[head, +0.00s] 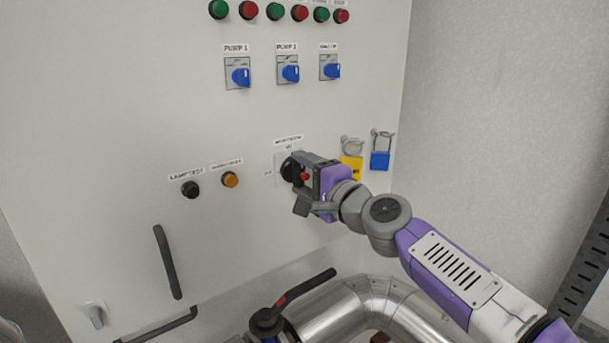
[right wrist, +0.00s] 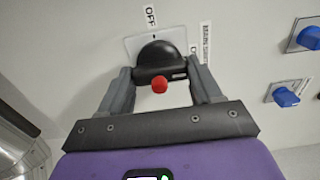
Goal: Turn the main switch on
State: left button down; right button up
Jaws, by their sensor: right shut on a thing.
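The main switch is a black rotary knob (head: 288,170) with a red ball on it, on a pale plate (head: 279,177) on the cabinet front. In the right wrist view the knob (right wrist: 160,58) shows close up, with an OFF label (right wrist: 150,16) above it and the main switch label (right wrist: 206,42) at its right. My right gripper (head: 304,181) is shut on the knob, one finger at each side, also in the right wrist view (right wrist: 161,82). The red ball (right wrist: 159,84) shows between the fingers. Which position the knob points to is not clear. My left gripper is not in view.
Blue pump switches (head: 290,74) and red and green buttons are above. A lamp test button (head: 190,189) and an orange button (head: 230,179) are at left. Yellow (head: 352,168) and blue (head: 380,160) padlocks hang close right of my gripper. A silver pipe (head: 345,308) runs below.

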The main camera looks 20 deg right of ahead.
jog(key=o, duration=1.1)
jog(key=shift+c, duration=0.2)
jog(key=b+v, duration=0.1)
jog(key=v, duration=0.6)
jog(key=shift+s, duration=0.25)
